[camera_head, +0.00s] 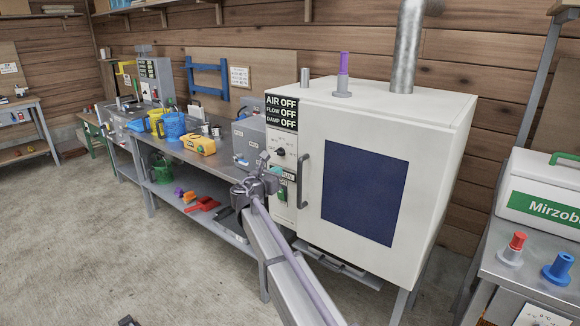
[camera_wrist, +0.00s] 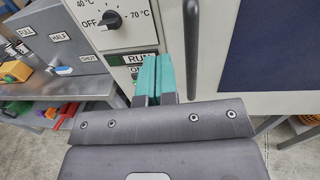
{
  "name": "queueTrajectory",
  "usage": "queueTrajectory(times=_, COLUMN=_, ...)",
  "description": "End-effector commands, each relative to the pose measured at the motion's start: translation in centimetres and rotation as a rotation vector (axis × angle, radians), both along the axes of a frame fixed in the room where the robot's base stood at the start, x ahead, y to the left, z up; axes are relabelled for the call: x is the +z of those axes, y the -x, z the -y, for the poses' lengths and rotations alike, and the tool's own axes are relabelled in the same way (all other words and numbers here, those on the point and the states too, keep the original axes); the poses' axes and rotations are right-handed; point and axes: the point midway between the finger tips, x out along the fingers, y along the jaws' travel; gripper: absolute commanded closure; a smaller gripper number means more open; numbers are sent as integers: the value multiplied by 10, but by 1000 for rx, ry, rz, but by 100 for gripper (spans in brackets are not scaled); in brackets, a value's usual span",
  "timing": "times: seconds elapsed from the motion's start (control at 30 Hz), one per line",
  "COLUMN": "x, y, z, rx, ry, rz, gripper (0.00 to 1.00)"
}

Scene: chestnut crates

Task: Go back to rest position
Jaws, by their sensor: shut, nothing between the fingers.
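My gripper (camera_head: 274,170) is in front of the control panel of the white cabinet (camera_head: 440,130). In the wrist view my gripper (camera_wrist: 156,62) shows two teal fingers, shut side by side with nothing between them. The panel also has a black dial (camera_wrist: 111,20), pointing near OFF. The sign above (camera_head: 282,110) reads AIR OFF, FLOW OFF, DAMP OFF. The cabinet's door is shut.
The door handle (camera_head: 303,181) stands out close to the right of my gripper. A metal workbench (camera_head: 190,153) to the left carries a yellow box (camera_head: 199,145), blue containers and a grey box (camera_head: 247,138). The concrete floor (camera_head: 130,260) at front left is mostly clear.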

Motion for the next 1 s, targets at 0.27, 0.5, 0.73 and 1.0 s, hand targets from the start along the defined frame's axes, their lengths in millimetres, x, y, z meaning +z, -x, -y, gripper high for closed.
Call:
queueTrajectory(times=0.27, x=-1, y=21, z=-18, rx=0, ry=-1, rz=0, gripper=100)
queueTrajectory(times=0.5, x=-23, y=43, z=-2, rx=-107, ry=-399, rz=151, gripper=100)
queueTrajectory(times=0.73, x=-95, y=221, z=83, rx=-836, ry=-1411, rz=417, gripper=100)
queueTrajectory(times=1.0, x=-76, y=431, z=130, rx=-1820, ry=-1848, rz=537, gripper=100)
